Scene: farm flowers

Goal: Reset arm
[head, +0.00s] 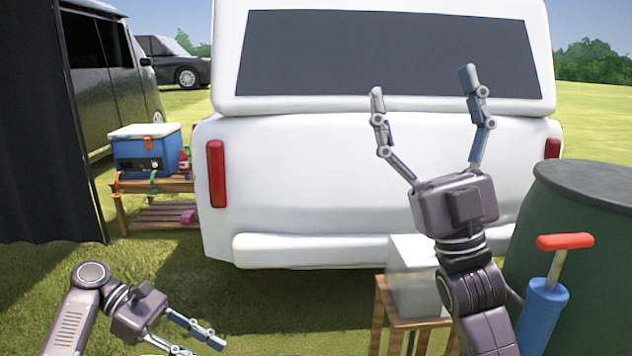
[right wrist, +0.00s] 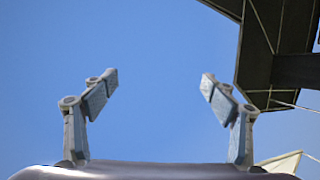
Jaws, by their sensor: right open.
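My right gripper (head: 422,84) is raised in front of the white vehicle's rear, with its two fingers pointing up and spread wide. It is open and empty. In the right wrist view its fingers (right wrist: 160,82) stand apart against blue sky, with nothing between them. My left gripper (head: 203,347) is low at the bottom left of the head view, over the grass, with its fingers pointing down and to the right. The bottom edge of the picture cuts off part of it, so how far its fingers are apart is unclear. I see nothing held in it.
A white vehicle (head: 330,160) fills the middle. A dark green barrel (head: 590,230) and a blue pump (head: 543,310) with a red handle stand at right. A white box (head: 408,280) is on a wooden stand behind my right arm. A blue cooler (head: 143,152) sits on a wooden table.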

